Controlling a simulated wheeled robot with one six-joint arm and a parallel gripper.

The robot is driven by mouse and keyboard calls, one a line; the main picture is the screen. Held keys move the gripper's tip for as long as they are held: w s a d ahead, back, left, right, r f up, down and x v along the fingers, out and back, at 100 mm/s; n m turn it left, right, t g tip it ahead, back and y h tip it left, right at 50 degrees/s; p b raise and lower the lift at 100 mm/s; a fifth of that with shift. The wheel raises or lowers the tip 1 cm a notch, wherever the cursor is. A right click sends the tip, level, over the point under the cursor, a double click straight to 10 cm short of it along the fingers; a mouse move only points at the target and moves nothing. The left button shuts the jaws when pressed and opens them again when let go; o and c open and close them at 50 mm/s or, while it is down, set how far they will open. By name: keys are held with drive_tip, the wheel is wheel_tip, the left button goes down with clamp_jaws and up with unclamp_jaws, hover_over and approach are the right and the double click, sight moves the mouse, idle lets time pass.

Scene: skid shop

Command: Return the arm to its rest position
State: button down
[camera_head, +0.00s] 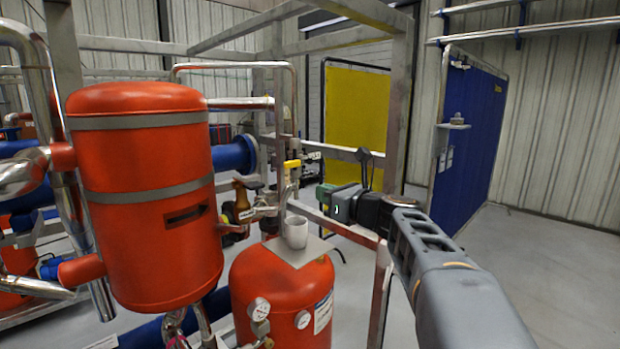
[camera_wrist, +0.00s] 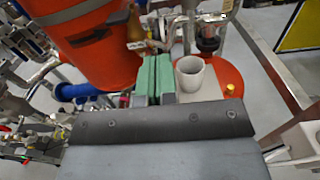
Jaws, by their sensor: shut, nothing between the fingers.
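My arm reaches in from the lower right in the head view, with my gripper (camera_head: 322,196) at its end. The green fingers also show in the wrist view (camera_wrist: 152,78), side by side and shut with nothing between them. A white cup (camera_head: 296,231) stands upright on a flat grey plate (camera_head: 303,252) on top of the lower red tank. In the head view my gripper is above and to the right of the cup, apart from it. In the wrist view the cup (camera_wrist: 190,73) shows just right of the fingers.
A large red tank (camera_head: 140,200) stands at the left, and the lower red tank (camera_head: 285,300) bears gauges. Pipes and a yellow-handled valve (camera_head: 292,164) are close behind the cup. A grey frame post (camera_head: 400,110) rises behind my arm. Open floor (camera_head: 545,270) lies at the right.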

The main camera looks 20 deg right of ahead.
drive_tip(key=shift+s+d, duration=0.25)
drive_tip(key=shift+s, duration=0.3)
